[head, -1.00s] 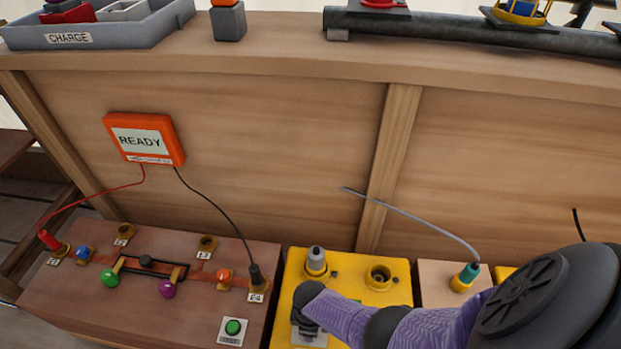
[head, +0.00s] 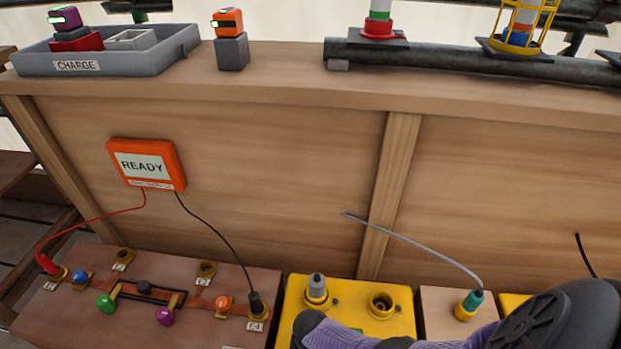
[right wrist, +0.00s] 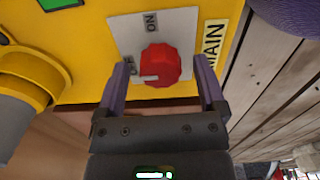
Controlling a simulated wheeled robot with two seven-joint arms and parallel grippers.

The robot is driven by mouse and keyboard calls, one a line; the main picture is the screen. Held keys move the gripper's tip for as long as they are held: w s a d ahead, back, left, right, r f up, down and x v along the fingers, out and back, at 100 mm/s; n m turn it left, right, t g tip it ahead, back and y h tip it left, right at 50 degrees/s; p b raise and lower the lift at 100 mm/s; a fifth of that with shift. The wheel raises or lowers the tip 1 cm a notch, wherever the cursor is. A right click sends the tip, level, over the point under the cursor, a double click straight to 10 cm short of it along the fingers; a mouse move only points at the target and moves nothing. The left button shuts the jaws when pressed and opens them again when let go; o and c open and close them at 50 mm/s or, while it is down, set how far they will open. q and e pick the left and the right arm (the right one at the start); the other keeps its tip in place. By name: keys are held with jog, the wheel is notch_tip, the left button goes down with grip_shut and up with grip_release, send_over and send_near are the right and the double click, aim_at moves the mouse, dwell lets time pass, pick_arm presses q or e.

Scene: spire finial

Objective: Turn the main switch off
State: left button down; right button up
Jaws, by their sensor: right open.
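The main switch is a red knob (right wrist: 160,65) on a light plate (right wrist: 120,38) on the yellow box (right wrist: 85,45), beside a MAIN label (right wrist: 214,45). In the right wrist view the plate reads ON at the top and OFF at the left. The knob's white mark points left, towards OFF. My right gripper (right wrist: 161,70) is open, with one finger on each side of the knob; I cannot tell whether they touch it. In the head view my right arm covers the front of the yellow box (head: 350,297), hiding the switch. My left gripper is out of view.
A brown board (head: 60,310) with coloured knobs is left of the yellow box. An orange READY box (head: 147,165) hangs on the wooden panel, its leads running to the board. A grey CHARGE tray (head: 130,60) is on the ledge. A grey cable (head: 420,230) rises at right.

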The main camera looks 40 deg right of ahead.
pick_arm(q)
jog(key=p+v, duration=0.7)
jog(key=p, duration=0.1)
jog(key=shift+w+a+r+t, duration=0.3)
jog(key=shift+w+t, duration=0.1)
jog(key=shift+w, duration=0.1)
